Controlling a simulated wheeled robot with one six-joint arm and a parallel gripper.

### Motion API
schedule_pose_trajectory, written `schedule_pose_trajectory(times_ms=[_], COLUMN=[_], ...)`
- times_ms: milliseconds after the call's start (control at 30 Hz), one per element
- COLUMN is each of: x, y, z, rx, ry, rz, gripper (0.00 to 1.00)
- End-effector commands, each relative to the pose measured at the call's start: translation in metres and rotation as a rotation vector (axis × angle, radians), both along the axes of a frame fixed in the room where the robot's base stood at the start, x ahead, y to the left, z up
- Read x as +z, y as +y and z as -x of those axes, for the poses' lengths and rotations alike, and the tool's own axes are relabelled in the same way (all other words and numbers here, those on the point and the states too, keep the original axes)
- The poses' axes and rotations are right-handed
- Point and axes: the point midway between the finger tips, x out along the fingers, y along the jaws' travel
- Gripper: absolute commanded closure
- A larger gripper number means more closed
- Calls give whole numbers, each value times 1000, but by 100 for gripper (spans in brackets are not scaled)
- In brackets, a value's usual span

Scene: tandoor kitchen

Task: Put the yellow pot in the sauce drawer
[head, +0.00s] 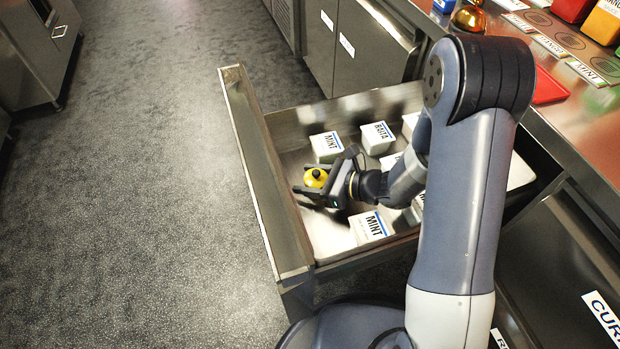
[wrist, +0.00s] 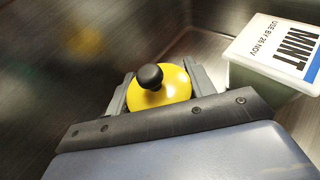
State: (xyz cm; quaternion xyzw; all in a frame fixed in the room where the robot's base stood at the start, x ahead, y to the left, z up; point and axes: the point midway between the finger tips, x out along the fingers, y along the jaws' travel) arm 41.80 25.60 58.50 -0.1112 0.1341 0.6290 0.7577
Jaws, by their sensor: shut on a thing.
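The yellow pot (head: 315,178) has a rounded yellow top and a black knob. My gripper (head: 318,182) is shut on it, inside the outline of the open sauce drawer (head: 285,213) near its front panel. In the wrist view the yellow pot (wrist: 172,87) sits between the two grey fingers (wrist: 158,88), with its lower part hidden by my gripper. I cannot tell whether the pot touches the drawer floor.
A white-lidded tub marked MINT (head: 326,146) stands close beside the pot; it also shows in the wrist view (wrist: 275,50). Another MINT tub (head: 371,227), a RAITA tub (head: 377,137) and others stand in the drawer. A counter (head: 590,130) with coloured containers runs along the right.

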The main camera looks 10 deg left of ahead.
Motion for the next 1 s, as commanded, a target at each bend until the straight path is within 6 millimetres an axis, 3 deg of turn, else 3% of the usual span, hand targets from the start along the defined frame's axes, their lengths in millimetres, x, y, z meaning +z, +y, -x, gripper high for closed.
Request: schedule_pose_trajectory(times_ms=[67,100,333,667,1000], x=[-3,-2,-2,2,19], y=[0,0,0,0,-46], z=[0,0,0,0,7], rx=[0,0,0,0,-6], ry=[0,0,0,0,1], rz=[-1,0,0,0,1], gripper=[78,46,27,27,27])
